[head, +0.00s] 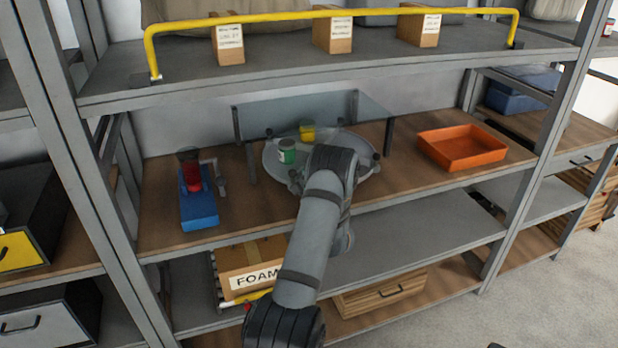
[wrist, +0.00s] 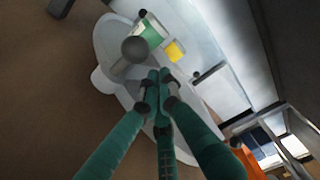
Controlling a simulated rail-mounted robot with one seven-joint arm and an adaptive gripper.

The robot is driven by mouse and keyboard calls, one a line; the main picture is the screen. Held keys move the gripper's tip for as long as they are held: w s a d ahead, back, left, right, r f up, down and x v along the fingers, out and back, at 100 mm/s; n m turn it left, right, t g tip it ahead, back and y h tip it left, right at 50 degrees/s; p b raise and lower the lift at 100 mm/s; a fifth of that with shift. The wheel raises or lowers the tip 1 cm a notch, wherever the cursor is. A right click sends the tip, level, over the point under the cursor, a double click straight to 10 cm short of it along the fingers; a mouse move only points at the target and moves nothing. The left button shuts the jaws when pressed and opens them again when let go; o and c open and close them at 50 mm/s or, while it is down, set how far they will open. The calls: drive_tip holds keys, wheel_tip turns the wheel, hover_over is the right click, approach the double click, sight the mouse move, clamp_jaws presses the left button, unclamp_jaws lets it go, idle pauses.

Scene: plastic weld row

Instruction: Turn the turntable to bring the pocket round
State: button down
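The turntable is a round grey disc (head: 271,163) on the wooden shelf; it also fills the middle of the wrist view (wrist: 110,45). A green can with a white label (head: 287,151) and a small yellow item (head: 307,134) stand on it. A dark grey ball-shaped knob (wrist: 134,49) shows over the disc, just beyond my fingertips. A pale rounded piece (wrist: 104,84) sits at the disc's rim. My gripper (wrist: 157,76) is over the disc with its green fingers drawn together, nothing clearly between them. My arm hides the disc's front in the head view. I cannot make out the pocket.
A clear panel (head: 310,112) on dark posts stands over the back of the turntable. A blue fixture with a red part (head: 198,208) is to the left, an orange tray (head: 462,147) to the right. The upper shelf with a yellow rail (head: 330,14) overhangs.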

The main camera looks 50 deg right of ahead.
drive_tip(key=s, duration=0.1)
drive_tip(key=s+b, duration=0.2)
drive_tip(key=shift+s+d+f, duration=0.25)
drive_tip(key=shift+s+d, duration=0.1)
drive_tip(key=shift+s, duration=0.05)
drive_tip(key=s+a+b, duration=0.1)
drive_tip(key=a, duration=0.1)
drive_tip(key=s+a+b, duration=0.1)
drive_tip(key=a, duration=0.2)
drive_tip(key=s+a+b, duration=0.1)
drive_tip(key=s+a, duration=0.1)
drive_tip(key=a, duration=0.1)
drive_tip(key=shift+a+r, duration=0.15)
drive_tip(key=shift+s+a+r, duration=0.1)
drive_tip(key=shift+s+a, duration=0.05)
drive_tip(key=shift+a, duration=0.25)
